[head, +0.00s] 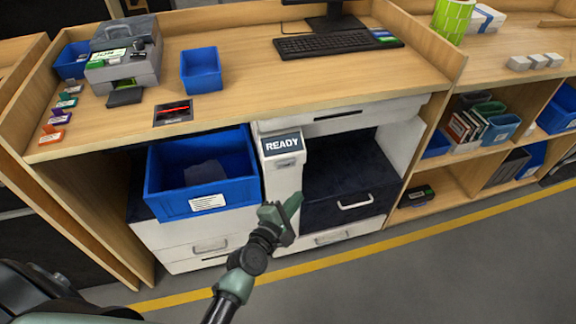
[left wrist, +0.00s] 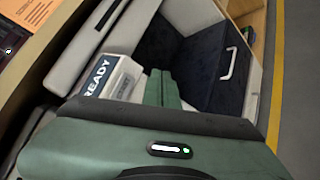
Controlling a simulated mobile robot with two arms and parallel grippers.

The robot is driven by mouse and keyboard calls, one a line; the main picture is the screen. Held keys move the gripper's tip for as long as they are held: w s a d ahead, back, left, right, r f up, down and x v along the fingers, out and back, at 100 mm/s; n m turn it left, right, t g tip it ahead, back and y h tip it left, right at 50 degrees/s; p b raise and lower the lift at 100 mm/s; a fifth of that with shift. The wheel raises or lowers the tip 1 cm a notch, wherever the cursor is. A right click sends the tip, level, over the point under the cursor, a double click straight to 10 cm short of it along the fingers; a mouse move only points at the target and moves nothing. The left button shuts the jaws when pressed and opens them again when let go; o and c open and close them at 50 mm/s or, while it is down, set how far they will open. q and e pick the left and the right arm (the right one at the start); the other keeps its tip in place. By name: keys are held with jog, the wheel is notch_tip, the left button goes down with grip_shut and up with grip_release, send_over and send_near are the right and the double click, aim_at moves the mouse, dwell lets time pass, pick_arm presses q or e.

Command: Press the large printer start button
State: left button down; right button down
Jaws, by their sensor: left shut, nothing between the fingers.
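The large printer (head: 282,185) is a white unit under the wooden desk, with a dark open bay on its right. A dark READY display (head: 282,145) sits at the top of its narrow front column. A small grey button panel (head: 287,163) lies just below the display. In the left wrist view, the READY display (left wrist: 100,76) and the pale panel (left wrist: 125,88) show left of my fingers. My left gripper (head: 294,202) is shut and empty, in front of the column and lower than the panel; it also shows in the left wrist view (left wrist: 160,77). My right gripper is out of view.
A blue bin (head: 203,207) stands left of the column. A dark drawer with a handle (head: 355,203) is on the right. The desk above holds a small printer (head: 125,65), a blue tray (head: 201,70) and a keyboard (head: 336,44). The floor in front is clear.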

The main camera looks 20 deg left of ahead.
pick_arm(q)
jog(key=b, duration=0.2)
send_near(294, 165)
jog(key=w+d+f, duration=0.1)
jog(key=w+d, duration=0.1)
jog(key=w, duration=0.1)
jog(key=shift+w+a+f, duration=0.2)
jog(key=shift+w+a, duration=0.2)
jog(key=shift+w, duration=0.1)
dwell(0.4)
dwell(1.3)
jog(key=shift+w, duration=0.1)
jog(key=shift+w+a, duration=0.25)
